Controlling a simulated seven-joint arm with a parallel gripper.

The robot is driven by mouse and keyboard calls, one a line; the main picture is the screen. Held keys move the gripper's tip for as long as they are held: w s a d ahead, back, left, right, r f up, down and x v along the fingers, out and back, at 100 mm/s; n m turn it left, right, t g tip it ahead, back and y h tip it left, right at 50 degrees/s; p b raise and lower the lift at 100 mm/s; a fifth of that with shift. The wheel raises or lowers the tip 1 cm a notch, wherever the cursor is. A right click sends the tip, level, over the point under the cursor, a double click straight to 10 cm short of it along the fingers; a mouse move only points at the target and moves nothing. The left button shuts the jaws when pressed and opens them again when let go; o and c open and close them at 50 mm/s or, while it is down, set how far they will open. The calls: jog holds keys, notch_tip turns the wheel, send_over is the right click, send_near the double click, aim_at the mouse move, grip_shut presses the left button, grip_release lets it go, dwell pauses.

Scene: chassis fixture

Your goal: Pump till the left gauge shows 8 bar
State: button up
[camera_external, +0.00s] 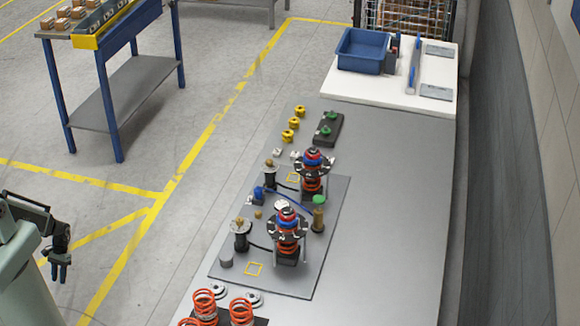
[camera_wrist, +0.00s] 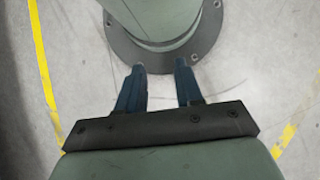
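On the grey plate (camera_external: 325,215) on the bench stand two spring units: the nearer spring unit (camera_external: 288,238) and the farther spring unit (camera_external: 312,178), each with red coils and blue on top. Beside them are a nearer black cylinder with a brass top (camera_external: 241,236) and a farther one (camera_external: 270,177). A small white disc (camera_external: 281,206), perhaps a gauge, shows by the nearer unit; no reading is legible. I cannot tell which part is the pump. My gripper (camera_external: 59,280) hangs left of the bench, far from these parts. In the wrist view my gripper (camera_wrist: 160,68) is open and empty.
Loose orange springs (camera_external: 241,311) stand at the bench's near end. Yellow parts (camera_external: 293,123) and a dark block with green knobs (camera_external: 328,129) lie beyond the plate. A blue bin (camera_external: 362,52) is at the back. Clear floor separates my gripper from the bench.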

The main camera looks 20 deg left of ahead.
grip_shut()
dwell(1.3)
